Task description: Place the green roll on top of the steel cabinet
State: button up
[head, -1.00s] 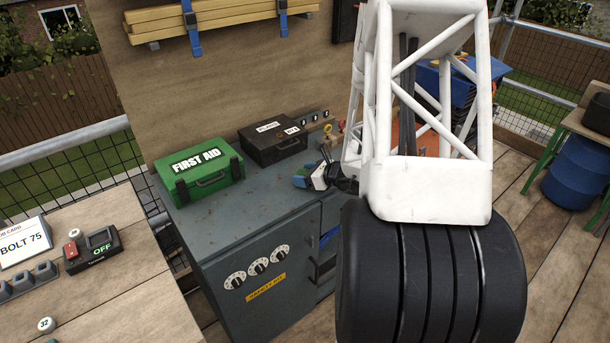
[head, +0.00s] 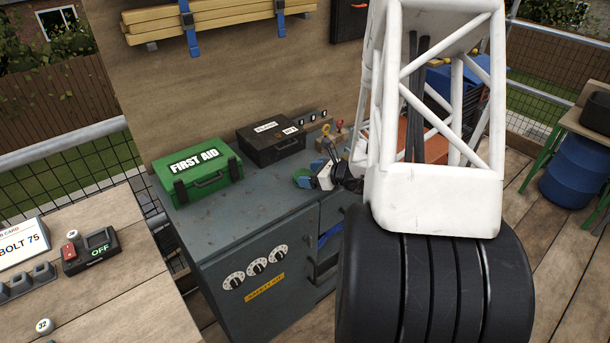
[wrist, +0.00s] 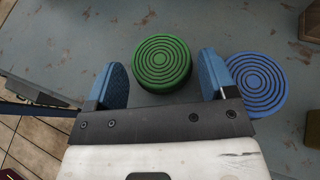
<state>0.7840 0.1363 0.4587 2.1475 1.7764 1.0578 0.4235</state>
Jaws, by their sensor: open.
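The green roll (wrist: 161,63) shows in the wrist view with its ringed round face up, on the grey worn top of the steel cabinet (head: 222,220). My gripper (wrist: 162,60) is open, with one blue finger on either side of the roll. A gap shows between the roll and each finger. In the head view, a small green patch beside the blue fingertips at the cabinet's back right seems to be the roll; my arm hides much of that end.
A blue ringed roll (wrist: 257,85) lies close to the right finger. A green first aid box (head: 199,172) and a black case (head: 272,140) stand on the cabinet's left and back. The cabinet top in front of them is clear.

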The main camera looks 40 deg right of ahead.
jog(key=v, duration=0.9)
dwell(0.8)
jog(key=s+a+r+n+g+y, duration=0.1)
jog(key=a+r+n+g, duration=0.3)
jog(key=a, duration=0.4)
jog(key=s+a+r+n+g+y, duration=0.15)
jog(key=a+r+n, duration=0.25)
jog(key=a+n, duration=0.4)
jog(key=s+a+r+n+g, duration=0.1)
jog(key=a+r+n+g, duration=0.25)
jog(key=a, duration=0.55)
jog(key=s+a+r+n+g+h, duration=0.1)
jog(key=s+a+r+n+h, duration=0.6)
jog(key=s+a+r+n, duration=0.3)
jog(key=s+a+n, duration=0.1)
jog(key=s+n, duration=0.3)
jog(key=n, duration=0.1)
jog(key=shift+r+n+h, duration=0.2)
jog(key=shift+n+h, duration=0.15)
